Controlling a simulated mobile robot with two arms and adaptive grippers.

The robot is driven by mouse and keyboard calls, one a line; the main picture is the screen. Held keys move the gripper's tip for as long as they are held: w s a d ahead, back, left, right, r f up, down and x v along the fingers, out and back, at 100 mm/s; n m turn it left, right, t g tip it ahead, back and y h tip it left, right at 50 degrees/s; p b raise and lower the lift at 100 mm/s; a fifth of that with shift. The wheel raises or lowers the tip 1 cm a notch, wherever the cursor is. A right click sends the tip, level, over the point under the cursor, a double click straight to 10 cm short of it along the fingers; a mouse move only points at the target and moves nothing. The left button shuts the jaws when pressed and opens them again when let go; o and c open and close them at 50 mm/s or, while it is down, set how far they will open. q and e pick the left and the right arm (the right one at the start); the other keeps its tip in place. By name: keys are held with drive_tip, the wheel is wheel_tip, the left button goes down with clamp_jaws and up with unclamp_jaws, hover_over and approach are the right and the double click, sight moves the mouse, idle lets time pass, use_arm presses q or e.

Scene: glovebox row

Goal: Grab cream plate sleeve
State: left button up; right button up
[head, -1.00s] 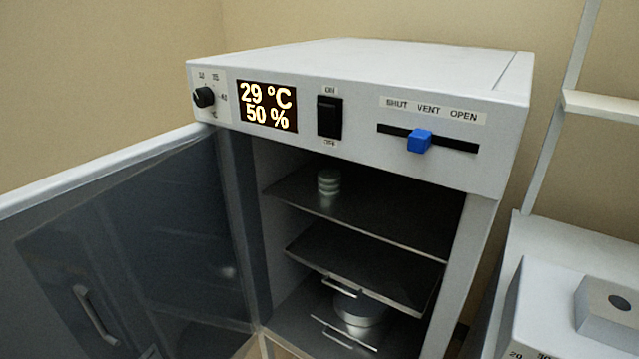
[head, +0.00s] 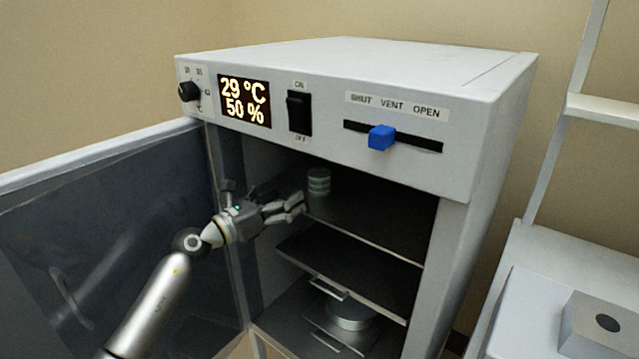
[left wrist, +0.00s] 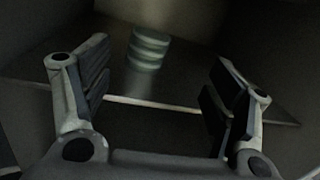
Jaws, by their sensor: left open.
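The plate sleeve (head: 319,182), a short ribbed stack that looks pale greenish in the dim light, stands upright on the top shelf (head: 372,222) of the open cabinet. My left gripper (head: 297,204) is inside the cabinet opening, just left of the sleeve and apart from it. In the left wrist view the sleeve (left wrist: 148,50) stands beyond the two spread fingers (left wrist: 160,85), nearer the left finger. Nothing is between the fingers. My right gripper is not in view.
The cabinet door (head: 110,235) stands open at the left, beside my arm. Lower shelves (head: 350,263) sit below, with a round metal container (head: 348,313) on the bottom one. A blue vent slider (head: 382,137) is above the opening.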

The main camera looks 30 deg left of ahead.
sight(310, 179)
use_arm(q)
drive_tip(key=shift+m+g, duration=0.5)
drive_tip(key=shift+m, duration=0.2)
drive_tip(key=x, duration=0.2)
drive_tip(key=a+p+x, duration=0.1)
drive_tip(key=x, duration=0.2)
drive_tip(key=shift+w+a+f, duration=0.1)
drive_tip(key=shift+w+a, duration=0.05)
drive_tip(key=shift+w, duration=0.15)
drive_tip(key=shift+w+r+p, duration=0.25)
drive_tip(key=shift+w+p, duration=0.1)
drive_tip(key=shift+w, duration=0.1)
drive_tip(key=p+x, duration=0.1)
drive_tip(key=x, duration=0.2)
drive_tip(key=shift+w+r, duration=0.1)
drive_tip(key=shift+w, duration=0.1)
drive_tip(key=shift+w+d, duration=0.3)
drive_tip(key=shift+w, duration=0.2)
drive_tip(key=shift+c, duration=0.5)
